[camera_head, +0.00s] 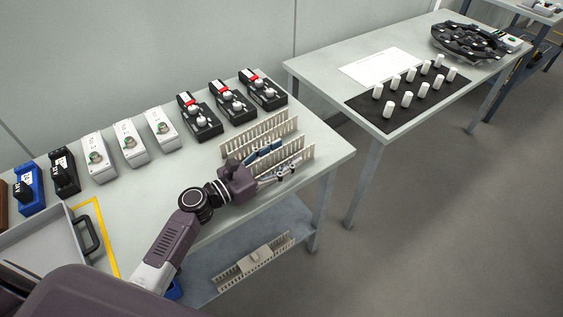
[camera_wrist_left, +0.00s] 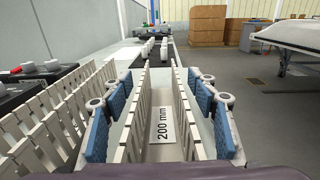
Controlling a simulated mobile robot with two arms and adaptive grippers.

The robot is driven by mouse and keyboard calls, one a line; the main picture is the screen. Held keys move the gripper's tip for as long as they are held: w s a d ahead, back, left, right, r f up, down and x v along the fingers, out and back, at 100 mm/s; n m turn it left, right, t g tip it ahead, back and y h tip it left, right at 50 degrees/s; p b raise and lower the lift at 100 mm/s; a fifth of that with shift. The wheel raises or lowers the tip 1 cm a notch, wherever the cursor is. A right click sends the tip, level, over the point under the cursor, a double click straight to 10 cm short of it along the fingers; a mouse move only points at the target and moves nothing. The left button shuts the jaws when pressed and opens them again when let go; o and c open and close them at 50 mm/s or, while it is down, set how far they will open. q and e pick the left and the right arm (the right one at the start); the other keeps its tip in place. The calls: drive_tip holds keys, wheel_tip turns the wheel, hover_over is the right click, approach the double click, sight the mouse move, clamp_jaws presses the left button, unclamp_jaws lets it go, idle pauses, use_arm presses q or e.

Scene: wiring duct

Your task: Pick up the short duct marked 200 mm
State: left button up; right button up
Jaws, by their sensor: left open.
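The short duct, a beige slotted channel with a white "200 mm" label (camera_wrist_left: 165,124), lies on the table and runs away from me between my fingers in the left wrist view. Its far end also shows in the head view (camera_head: 303,155). My left gripper (camera_head: 272,162) is open. Its blue-padded fingers stand on either side of the duct in the left wrist view (camera_wrist_left: 164,112), with the duct's walls between them. I cannot tell whether the pads touch the walls. My right gripper is not in view.
Another slotted duct (camera_head: 262,132) lies close behind, left of my fingers in the wrist view (camera_wrist_left: 50,118). A slotted duct (camera_head: 253,262) is on the lower shelf. Switch boxes (camera_head: 162,130) line the table's back. A grey tray (camera_head: 45,243) sits front left.

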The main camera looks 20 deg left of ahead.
use_arm(q)
drive_tip(key=shift+c, duration=0.7)
drive_tip(key=c, duration=1.1)
drive_tip(key=shift+c, duration=0.2)
drive_tip(key=shift+r, duration=0.15)
